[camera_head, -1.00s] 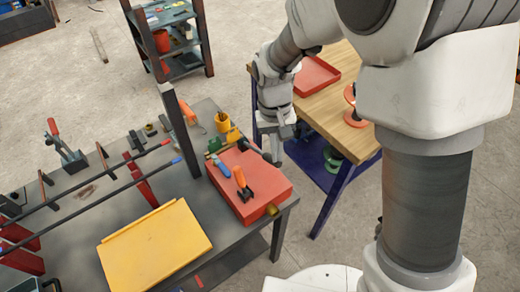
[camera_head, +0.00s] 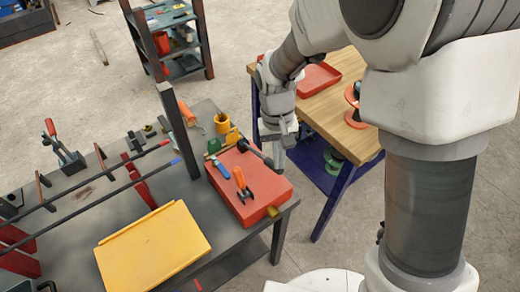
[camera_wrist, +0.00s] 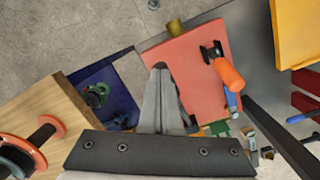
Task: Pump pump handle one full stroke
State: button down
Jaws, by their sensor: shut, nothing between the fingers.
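A red box-shaped pump body (camera_head: 250,195) with a brass fitting (camera_head: 273,211) sits at the near right corner of the dark workbench. The fingers are empty.
A wooden table (camera_head: 335,110) with a red tray (camera_head: 318,77) and spools stands at right.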

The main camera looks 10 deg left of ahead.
aim_at(281, 172)
jog(key=shift+f, duration=0.15)
jog(key=shift+s+d+f+b, duration=0.15)
jog(key=shift+f+b, duration=0.35)
jog(key=shift+s+d+f+b, duration=0.15)
jog(key=shift+f+b, duration=0.35)
jog(key=shift+f, duration=0.2)
jog(key=shift+d+f+b, duration=0.1)
jog(key=shift+f+b, duration=0.4)
jog(key=shift+f, duration=0.2)
jog(key=shift+f, duration=0.25)
jog(key=r+p, duration=0.2)
jog(key=w+a+r+p, duration=0.1)
jog(key=r+p, duration=0.1)
jog(key=r, duration=0.1)
jog(key=a+r+p, duration=0.1)
jog(key=r+p, duration=0.1)
jog(key=r, duration=0.1)
jog(key=shift+w+a+r, duration=0.15)
jog(key=shift+w+r, duration=0.1)
jog(key=shift+w, duration=0.15)
